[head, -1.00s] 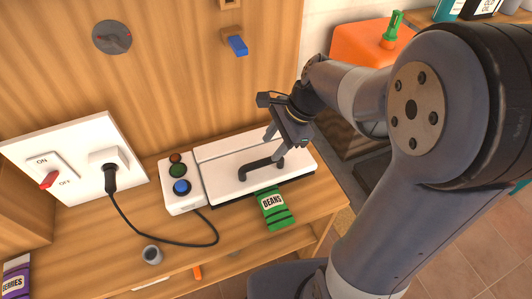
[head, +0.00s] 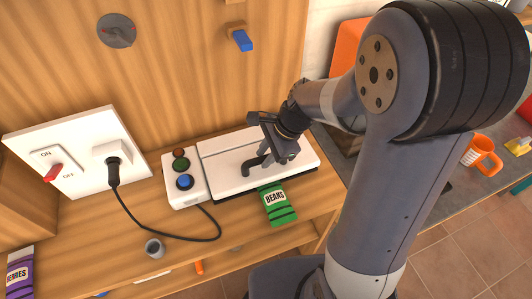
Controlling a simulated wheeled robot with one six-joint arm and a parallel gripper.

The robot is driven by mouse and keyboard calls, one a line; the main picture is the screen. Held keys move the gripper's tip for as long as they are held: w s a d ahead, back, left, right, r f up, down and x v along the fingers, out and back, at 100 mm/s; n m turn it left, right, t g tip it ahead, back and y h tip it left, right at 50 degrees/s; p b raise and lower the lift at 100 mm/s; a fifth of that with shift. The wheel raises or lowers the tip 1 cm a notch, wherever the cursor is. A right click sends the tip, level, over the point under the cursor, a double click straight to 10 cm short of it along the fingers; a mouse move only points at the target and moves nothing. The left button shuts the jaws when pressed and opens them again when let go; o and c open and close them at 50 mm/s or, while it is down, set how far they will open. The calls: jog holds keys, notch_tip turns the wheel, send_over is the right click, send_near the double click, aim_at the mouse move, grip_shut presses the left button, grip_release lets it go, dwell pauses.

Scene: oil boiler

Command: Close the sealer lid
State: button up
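The sealer is a white flat box on the wooden counter, and its white lid (head: 227,168) lies down over the base with a dark handle (head: 249,168) on top. A control panel (head: 184,185) with a blue button and red and green lights sits at its left end. My gripper (head: 272,162) is right over the lid, at the handle, and hides the handle's right part. I cannot tell whether the fingers touch the handle or how far apart they are. A green beans bag (head: 277,205) lies at the sealer's front edge, partly at the lid's edge.
A black cord runs from the panel to a wall socket (head: 112,156) beside a red ON/OFF switch (head: 53,172). A purple berries bag (head: 20,272) is at the left. A blue wall hook (head: 240,40) is above the sealer.

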grip_shut()
jog(key=shift+s+f, duration=0.2)
jog(key=shift+f, duration=0.1)
jog(key=shift+o, duration=2)
grip_release()
jog(key=shift+r, duration=0.1)
jog(key=v, duration=1)
jog(key=shift+d+r, duration=0.2)
jog(key=shift+r, duration=0.1)
